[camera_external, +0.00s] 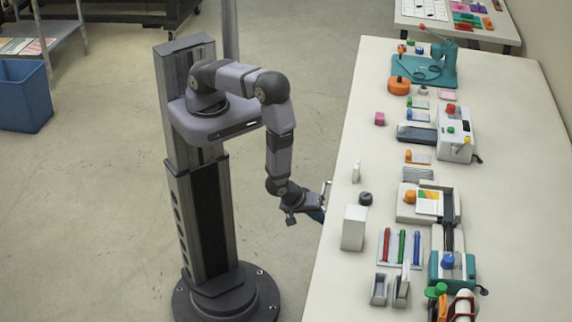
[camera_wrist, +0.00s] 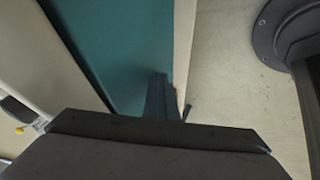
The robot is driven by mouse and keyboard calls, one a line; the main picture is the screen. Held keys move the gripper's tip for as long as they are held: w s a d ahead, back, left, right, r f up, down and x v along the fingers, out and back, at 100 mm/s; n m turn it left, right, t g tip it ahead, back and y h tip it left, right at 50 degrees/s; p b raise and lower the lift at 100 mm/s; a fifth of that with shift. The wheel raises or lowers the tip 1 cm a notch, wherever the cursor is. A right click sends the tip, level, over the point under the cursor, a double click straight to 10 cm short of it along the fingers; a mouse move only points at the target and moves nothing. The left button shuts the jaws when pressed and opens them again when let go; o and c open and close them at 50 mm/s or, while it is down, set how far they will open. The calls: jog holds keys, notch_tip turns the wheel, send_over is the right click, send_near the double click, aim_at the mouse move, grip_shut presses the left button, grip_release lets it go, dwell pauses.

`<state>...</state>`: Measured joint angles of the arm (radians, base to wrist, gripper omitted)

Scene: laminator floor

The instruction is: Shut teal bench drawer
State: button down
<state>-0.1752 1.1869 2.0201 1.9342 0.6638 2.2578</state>
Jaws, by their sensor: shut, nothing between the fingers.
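The teal bench drawer (camera_wrist: 112,45) fills the upper middle of the wrist view as a broad teal surface. It lies between the pale bench top on the left and a narrow cream strip (camera_wrist: 184,45) on the right. How far the drawer stands out is hard to tell. My gripper (camera_external: 326,190) is shut and empty beside that edge. In the wrist view its dark fingers (camera_wrist: 163,95) are over the drawer's right side, near the cream strip; contact is unclear.
The bench top (camera_external: 350,110) holds a white block (camera_external: 354,228), a dark knob (camera_external: 366,198), colored pens (camera_external: 402,246) and several machines farther right. A blue bin (camera_external: 25,95) stands at the far left. The floor between my base and the bench is clear.

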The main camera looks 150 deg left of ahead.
jog(key=s+d+r, duration=0.3)
jog(key=d+r, duration=0.5)
jog(key=shift+s+d, duration=0.25)
jog(key=shift+d, duration=0.15)
